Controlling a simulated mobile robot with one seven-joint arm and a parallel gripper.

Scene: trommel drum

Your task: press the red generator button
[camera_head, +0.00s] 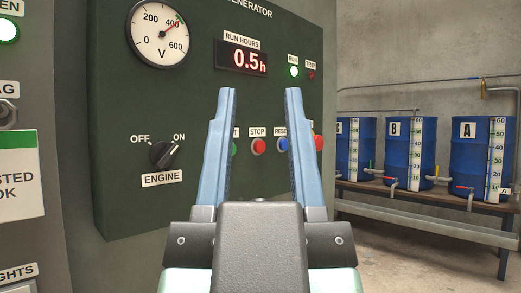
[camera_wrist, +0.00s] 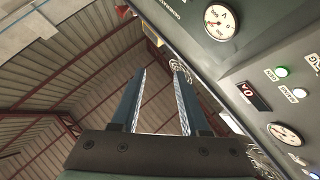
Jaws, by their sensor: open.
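In the head view, a dark green generator panel (camera_head: 140,90) fills the middle. A red button (camera_head: 258,146) under a STOP label shows between my gripper's fingers. A blue button (camera_head: 283,145) under a label reading RESE is partly behind the right finger. A green button (camera_head: 234,148) is mostly behind the left finger. A larger red knob (camera_head: 319,143) shows just right of the right finger. My gripper (camera_head: 260,92) is open and empty, pointing at the panel. It also shows open in the wrist view (camera_wrist: 158,68); I see no red button there.
An engine switch (camera_head: 163,154) sits left of my gripper, pointing near ON. Blue drums (camera_head: 394,150) stand on a bench at right.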

